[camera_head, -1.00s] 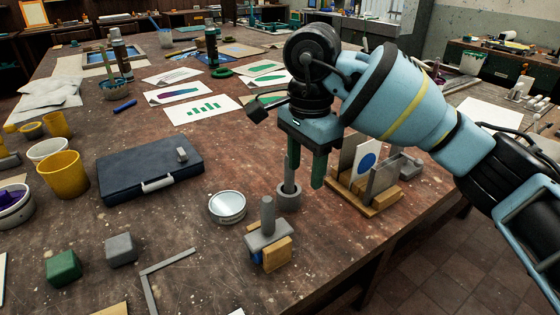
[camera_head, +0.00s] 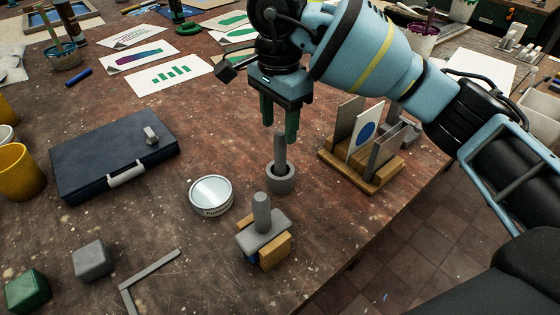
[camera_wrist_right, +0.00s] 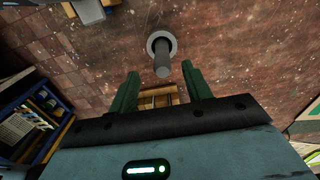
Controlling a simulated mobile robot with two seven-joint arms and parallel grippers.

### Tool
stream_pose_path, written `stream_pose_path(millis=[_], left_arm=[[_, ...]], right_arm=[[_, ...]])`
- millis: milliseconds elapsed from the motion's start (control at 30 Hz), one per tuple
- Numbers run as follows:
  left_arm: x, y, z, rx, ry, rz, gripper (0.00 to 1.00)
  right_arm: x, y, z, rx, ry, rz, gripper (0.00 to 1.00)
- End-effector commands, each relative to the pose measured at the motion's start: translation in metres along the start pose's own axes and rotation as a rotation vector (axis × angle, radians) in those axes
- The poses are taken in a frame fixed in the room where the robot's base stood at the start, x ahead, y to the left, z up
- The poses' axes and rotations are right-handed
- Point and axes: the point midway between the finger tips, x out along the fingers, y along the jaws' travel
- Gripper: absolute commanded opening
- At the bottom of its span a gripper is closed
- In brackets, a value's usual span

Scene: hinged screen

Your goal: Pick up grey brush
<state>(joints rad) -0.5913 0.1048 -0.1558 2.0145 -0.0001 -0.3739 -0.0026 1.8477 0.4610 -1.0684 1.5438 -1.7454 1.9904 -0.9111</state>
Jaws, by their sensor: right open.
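A grey upright rod (camera_head: 280,150), which looks like the brush handle, stands in a small round grey holder (camera_head: 281,183) on the workbench. My right gripper (camera_head: 280,130) is open, its green fingers pointing down near the rod's top. The right wrist view shows the open gripper (camera_wrist_right: 160,82) with the rod (camera_wrist_right: 163,60) just ahead of the gap between the fingertips and the holder (camera_wrist_right: 150,46) behind it. No grip on the rod shows. My left gripper is not in view.
A grey block with an upright peg (camera_head: 262,213) sits in front of the holder. A round tin (camera_head: 211,195) stands left of it. A wooden rack (camera_head: 360,177) with upright panels is close on the right. A dark blue case (camera_head: 95,165) lies at left.

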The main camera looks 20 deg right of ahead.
Motion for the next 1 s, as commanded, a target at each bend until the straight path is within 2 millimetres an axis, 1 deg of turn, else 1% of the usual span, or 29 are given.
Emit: stream_pose_path(millis=[67,167,400,500,767,800,867,1000], left_arm=[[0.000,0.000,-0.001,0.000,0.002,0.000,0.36],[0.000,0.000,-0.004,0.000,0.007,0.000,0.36],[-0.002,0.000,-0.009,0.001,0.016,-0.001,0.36],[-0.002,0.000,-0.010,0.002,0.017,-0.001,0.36],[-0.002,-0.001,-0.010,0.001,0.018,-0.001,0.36],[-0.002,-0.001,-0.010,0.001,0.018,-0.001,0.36],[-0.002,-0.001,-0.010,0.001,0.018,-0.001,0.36],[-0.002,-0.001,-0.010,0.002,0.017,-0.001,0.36]], right_arm=[[0.000,0.000,0.000,0.000,0.000,-0.002,0.49],[0.006,0.000,-0.001,0.001,0.000,-0.001,0.49],[0.039,-0.002,-0.005,0.000,0.000,-0.001,0.49],[0.048,-0.002,-0.005,-0.001,0.001,-0.002,0.49],[0.051,-0.002,-0.005,-0.001,0.001,-0.004,0.49],[0.051,-0.002,-0.005,-0.001,0.001,-0.004,0.48],[0.051,-0.002,-0.005,-0.001,0.001,-0.003,0.40],[0.051,-0.002,-0.005,0.000,0.001,-0.003,0.22]])
